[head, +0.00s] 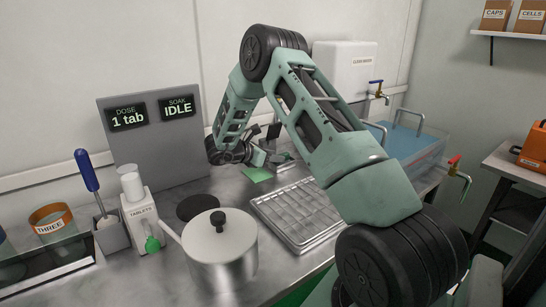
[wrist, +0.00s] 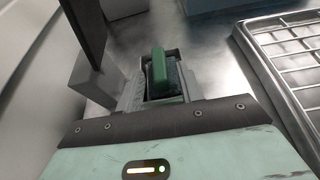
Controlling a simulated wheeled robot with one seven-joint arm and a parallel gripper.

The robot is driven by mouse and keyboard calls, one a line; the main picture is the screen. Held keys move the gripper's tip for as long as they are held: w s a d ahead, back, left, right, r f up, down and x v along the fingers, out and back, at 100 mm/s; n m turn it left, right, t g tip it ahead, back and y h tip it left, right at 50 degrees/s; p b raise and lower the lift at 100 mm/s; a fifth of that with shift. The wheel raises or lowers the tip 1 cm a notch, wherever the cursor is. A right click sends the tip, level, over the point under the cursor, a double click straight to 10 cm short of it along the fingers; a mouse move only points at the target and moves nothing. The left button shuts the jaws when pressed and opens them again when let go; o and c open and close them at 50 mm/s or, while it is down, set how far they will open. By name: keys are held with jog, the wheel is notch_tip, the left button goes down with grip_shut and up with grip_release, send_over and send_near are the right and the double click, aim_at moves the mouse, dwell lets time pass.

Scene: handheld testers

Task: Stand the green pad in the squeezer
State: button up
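The green pad (wrist: 159,68) shows in the wrist view as a narrow upright green block, between the grey fingers of my gripper (wrist: 160,88). The fingers appear shut on it, with dark material along its right side. In the head view my gripper (head: 268,155) is low over the back of the counter; the pad cannot be made out clearly there. A grey block (wrist: 95,78) with a dark upright plate stands left of the fingers in the wrist view, and may be part of the squeezer. Whether the pad touches the squeezer cannot be told.
A wire rack tray (head: 297,212) is in front, right of a lidded pot (head: 220,250). A grey display panel (head: 155,140) stands left, a blue basin (head: 405,140) right. The wall is close behind.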

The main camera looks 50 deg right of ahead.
jog(key=shift+r, duration=0.2)
jog(key=v, duration=1.2)
jog(key=shift+f, duration=0.1)
